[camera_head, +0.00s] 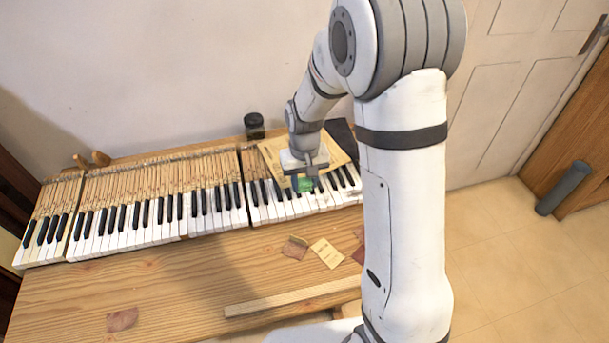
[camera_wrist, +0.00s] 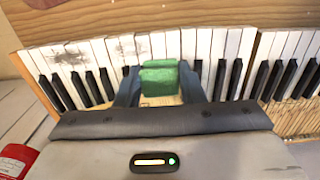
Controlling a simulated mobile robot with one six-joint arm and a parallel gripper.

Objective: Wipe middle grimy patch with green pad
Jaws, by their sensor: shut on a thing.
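My gripper (camera_head: 303,186) is over the right part of the keyboard (camera_head: 140,222) in the head view, shut on the green pad (camera_head: 305,185). In the wrist view the green pad (camera_wrist: 159,78) sits between the two fingers (camera_wrist: 160,88), over the white keys. Dark grimy smears mark the white keys left of the pad there: one patch (camera_wrist: 70,55) farther left and one patch (camera_wrist: 122,48) close beside the pad. The keys under the pad are hidden. I cannot tell whether the pad touches the keys.
A dark jar (camera_head: 254,126) stands behind the keyboard. A tan board (camera_head: 338,148) lies behind my gripper. Paper scraps (camera_head: 326,253) and a wooden strip (camera_head: 290,298) lie on the bench (camera_head: 180,285) in front. A red can (camera_wrist: 16,160) shows in the wrist view.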

